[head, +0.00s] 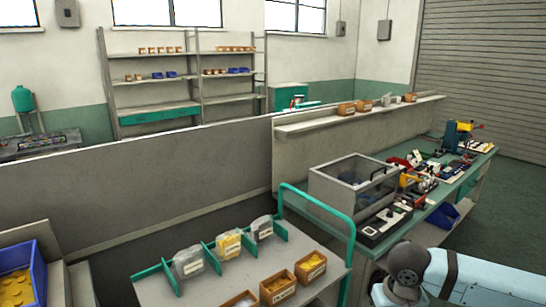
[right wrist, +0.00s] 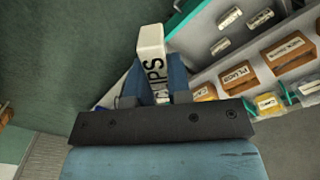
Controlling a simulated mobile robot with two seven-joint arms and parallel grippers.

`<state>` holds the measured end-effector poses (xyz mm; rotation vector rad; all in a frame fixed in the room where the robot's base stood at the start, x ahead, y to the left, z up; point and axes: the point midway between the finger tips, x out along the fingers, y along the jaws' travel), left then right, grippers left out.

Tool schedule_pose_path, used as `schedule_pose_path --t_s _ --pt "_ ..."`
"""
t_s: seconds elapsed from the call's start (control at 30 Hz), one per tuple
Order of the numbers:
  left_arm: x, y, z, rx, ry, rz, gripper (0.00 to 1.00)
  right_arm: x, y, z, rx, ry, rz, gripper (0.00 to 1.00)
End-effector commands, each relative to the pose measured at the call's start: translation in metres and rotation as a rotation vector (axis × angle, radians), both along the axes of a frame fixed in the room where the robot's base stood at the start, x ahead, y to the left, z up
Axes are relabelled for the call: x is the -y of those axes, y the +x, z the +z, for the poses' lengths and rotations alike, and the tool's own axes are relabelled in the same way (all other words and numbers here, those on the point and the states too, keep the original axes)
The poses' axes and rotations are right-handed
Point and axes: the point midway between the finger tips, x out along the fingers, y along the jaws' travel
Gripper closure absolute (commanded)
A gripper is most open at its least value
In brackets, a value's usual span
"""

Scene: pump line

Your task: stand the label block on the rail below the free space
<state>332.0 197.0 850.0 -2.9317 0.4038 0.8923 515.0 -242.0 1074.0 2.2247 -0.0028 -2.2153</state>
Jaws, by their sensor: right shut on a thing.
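My right gripper (right wrist: 160,85) is shut on a white label block (right wrist: 151,45) with dark lettering, of which "IPS" is readable; the fingers hide the rest. The block is in the air, with dark floor behind it at left and the trolley at right. In the head view my right arm comes in at the lower right, and its gripper is out of frame. The trolley (head: 190,297) carries grey and yellow bags (head: 229,244) between teal dividers, with orange boxes (head: 312,267) in front. I cannot clearly make out the rail or the free space. My left gripper is not in view.
The trolley's teal handle (head: 318,204) rises at its right end. A green workbench (head: 458,192) with a clear-lidded case (head: 352,185) stands behind it. A blue bin of yellow parts (head: 18,285) is at lower left. Several pale pieces (right wrist: 230,18) lie beyond the boxes in the wrist view.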

Motion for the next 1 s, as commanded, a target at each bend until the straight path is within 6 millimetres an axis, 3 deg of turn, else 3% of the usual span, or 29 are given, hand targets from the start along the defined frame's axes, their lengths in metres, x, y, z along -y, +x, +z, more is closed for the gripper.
schedule_pose_path --t_s 0.03,0.2,1.0 --pt "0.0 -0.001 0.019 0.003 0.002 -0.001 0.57 0.001 -0.008 0.019 -0.002 0.0 0.001 1.0" --pt "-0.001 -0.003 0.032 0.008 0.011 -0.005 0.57 0.0 -0.023 0.031 -0.005 0.004 0.001 1.0" --pt "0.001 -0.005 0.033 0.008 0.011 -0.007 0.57 0.001 -0.028 0.032 -0.005 0.005 0.0 1.0"
